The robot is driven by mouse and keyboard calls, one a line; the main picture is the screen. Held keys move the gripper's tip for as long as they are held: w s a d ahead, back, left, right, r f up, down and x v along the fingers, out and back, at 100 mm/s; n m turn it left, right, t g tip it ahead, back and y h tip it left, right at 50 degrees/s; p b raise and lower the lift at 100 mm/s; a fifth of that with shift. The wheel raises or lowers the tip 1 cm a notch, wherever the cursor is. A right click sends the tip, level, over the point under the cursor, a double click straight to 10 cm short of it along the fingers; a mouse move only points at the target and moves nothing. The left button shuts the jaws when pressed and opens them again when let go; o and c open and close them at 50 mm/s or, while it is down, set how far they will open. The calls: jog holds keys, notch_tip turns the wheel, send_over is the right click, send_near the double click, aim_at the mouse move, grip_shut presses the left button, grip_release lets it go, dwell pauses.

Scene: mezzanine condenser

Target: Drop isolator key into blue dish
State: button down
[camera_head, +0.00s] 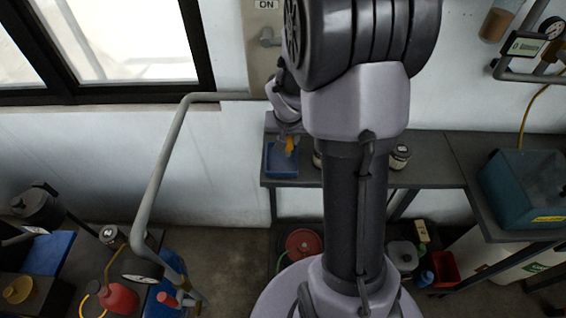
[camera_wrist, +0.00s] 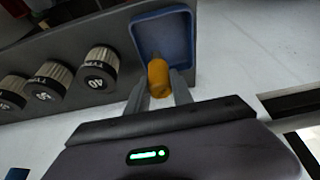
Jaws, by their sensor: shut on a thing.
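My gripper (camera_wrist: 160,90) is shut on a yellow-orange piece, which I take for the isolator key (camera_wrist: 159,78). The key also shows in the head view (camera_head: 289,145), above the blue dish (camera_head: 282,171). In the wrist view the blue dish (camera_wrist: 163,17) is a shallow rectangular tray, its inside looking empty where visible. The key overlaps the dish's near edge in that view. The key's lower end and its exact height above the dish cannot be told. My arm covers much of the shelf's middle in the head view.
The dish stands at the left end of a dark shelf (camera_head: 435,158). A grey pipe (camera_head: 165,165) runs left of the shelf. A teal box (camera_head: 525,185) stands far right.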

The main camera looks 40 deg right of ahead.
jog(key=c, duration=1)
grip_release()
jog(key=shift+c, duration=0.2)
jog(key=shift+r, duration=0.15)
jog(key=p+v, duration=0.6)
jog(key=v, duration=1.1)
jog(key=shift+a, duration=0.15)
jog(key=shift+r, duration=0.1)
jog(key=s+a+n+t+y+b, duration=0.1)
jog(key=s+a+y+b, duration=0.1)
jog(key=s+a, duration=0.5)
jog(key=s+a+r+n+t+y+b, duration=0.1)
jog(key=s+a+b, duration=0.3)
jog(key=a, duration=1)
jog(key=s+n+y, duration=0.1)
jog(key=s, duration=0.2)
jog(key=shift+a+r+y, duration=0.3)
